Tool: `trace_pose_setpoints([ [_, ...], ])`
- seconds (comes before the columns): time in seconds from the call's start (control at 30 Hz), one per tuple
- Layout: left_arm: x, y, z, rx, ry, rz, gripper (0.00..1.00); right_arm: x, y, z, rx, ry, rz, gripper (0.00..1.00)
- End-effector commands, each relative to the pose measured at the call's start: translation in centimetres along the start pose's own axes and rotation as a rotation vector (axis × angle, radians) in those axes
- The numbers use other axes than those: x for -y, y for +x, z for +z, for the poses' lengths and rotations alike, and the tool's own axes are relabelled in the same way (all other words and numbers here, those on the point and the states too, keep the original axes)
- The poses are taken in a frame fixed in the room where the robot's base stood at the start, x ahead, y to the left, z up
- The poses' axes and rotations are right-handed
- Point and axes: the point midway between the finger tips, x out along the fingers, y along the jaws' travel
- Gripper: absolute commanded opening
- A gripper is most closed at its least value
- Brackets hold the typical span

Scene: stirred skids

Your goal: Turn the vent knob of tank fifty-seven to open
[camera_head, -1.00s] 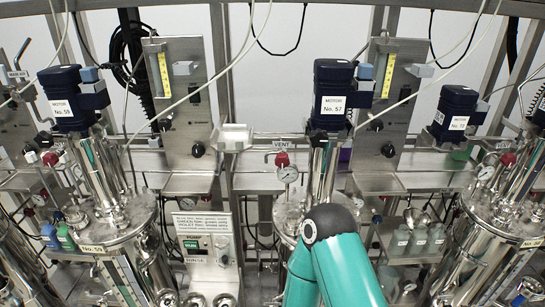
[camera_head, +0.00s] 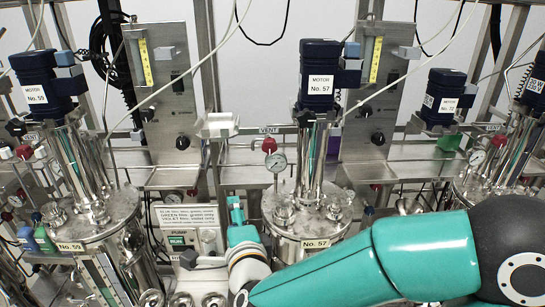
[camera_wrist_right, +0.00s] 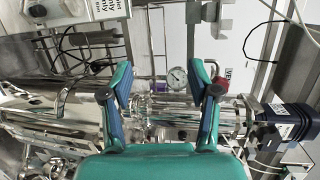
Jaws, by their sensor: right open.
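The red vent knob (camera_head: 269,145) of tank 57 sits under the VENT sign (camera_head: 268,129), above a round gauge (camera_head: 276,162). Tank 57 (camera_head: 316,244) stands below, with its dark blue motor (camera_head: 320,80) on top. My right gripper (camera_head: 210,231) is open and empty, in front of and below the knob, to its left. In the right wrist view the gauge shows between the open fingers (camera_wrist_right: 160,80). There the red knob (camera_wrist_right: 219,87) appears beside the right finger, partly overlapped by it; contact cannot be judged. My left gripper is not in view.
Tank 59 (camera_head: 94,229) stands at left, and another tank (camera_head: 490,192) at right. A sign panel with a RUN button (camera_head: 185,225) is behind my right gripper. Thin hoses hang across the upper area. My right arm covers the lower right.

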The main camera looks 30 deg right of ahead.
Motion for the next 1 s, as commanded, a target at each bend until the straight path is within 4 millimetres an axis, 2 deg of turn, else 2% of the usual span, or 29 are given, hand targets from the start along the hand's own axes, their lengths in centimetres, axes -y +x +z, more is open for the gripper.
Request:
trace_pose_setpoints([
  [0.03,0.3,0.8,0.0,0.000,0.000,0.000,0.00,2.5,-1.3,-1.1,-0.037,0.134,-0.071,0.61],
  [0.13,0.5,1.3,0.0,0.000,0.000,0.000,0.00,5.9,-3.6,-3.5,-0.103,0.356,-0.166,0.61],
  [0.23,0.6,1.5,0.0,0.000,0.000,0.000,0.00,7.6,-5.1,-5.2,-0.142,0.496,-0.219,0.61],
  [0.37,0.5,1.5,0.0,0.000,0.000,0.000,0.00,8.5,-5.5,-6.3,-0.164,0.570,-0.245,0.61],
  [0.57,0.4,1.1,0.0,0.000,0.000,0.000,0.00,9.0,-3.4,-6.9,-0.171,0.572,-0.247,0.61],
  [1.0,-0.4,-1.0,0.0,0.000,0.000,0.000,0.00,10.8,5.5,-8.9,-0.168,0.568,-0.244,0.61],
])
